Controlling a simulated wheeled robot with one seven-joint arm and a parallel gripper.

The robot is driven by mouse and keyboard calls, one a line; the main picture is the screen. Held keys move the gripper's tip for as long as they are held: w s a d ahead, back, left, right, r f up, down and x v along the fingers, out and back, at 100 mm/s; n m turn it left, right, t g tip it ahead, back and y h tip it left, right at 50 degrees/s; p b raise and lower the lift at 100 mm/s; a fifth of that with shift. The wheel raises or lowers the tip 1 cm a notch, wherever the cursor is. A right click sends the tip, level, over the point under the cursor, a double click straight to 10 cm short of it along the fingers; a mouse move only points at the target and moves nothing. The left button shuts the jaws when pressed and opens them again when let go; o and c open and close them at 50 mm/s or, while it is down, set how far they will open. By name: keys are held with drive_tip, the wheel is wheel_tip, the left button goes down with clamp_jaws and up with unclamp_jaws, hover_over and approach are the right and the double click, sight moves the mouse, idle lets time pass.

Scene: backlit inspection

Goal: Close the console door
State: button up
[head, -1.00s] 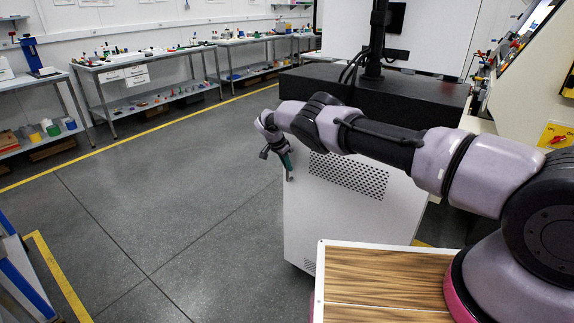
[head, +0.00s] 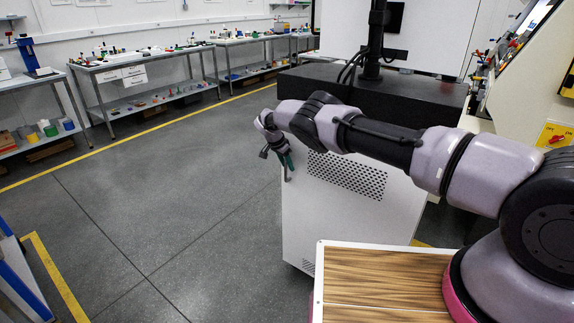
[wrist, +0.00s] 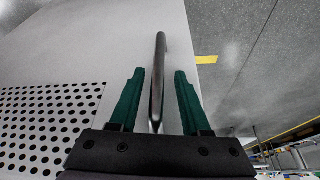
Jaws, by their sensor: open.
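The white console door (head: 330,220), with a panel of round perforations, stands in front of the dark-topped console (head: 400,95) in the head view. My arm reaches across its upper part. In the wrist view the door (wrist: 100,50) fills the left and middle, with the perforations at the left. A slim metal handle (wrist: 159,75) runs along it near its edge. My gripper (wrist: 160,85) is open, with one green finger on each side of the handle and a visible gap on both sides. In the head view my gripper (head: 287,165) is at the door's upper left edge.
Workbenches (head: 140,65) with small items line the back wall. Open grey floor (head: 150,190) lies left of the door. A wood-grain top (head: 385,280) is close in front, and a cream machine with a yellow switch plate (head: 556,135) stands at the right.

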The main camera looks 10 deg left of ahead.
drive_tip(key=v, duration=1)
drive_tip(key=shift+r, duration=0.4)
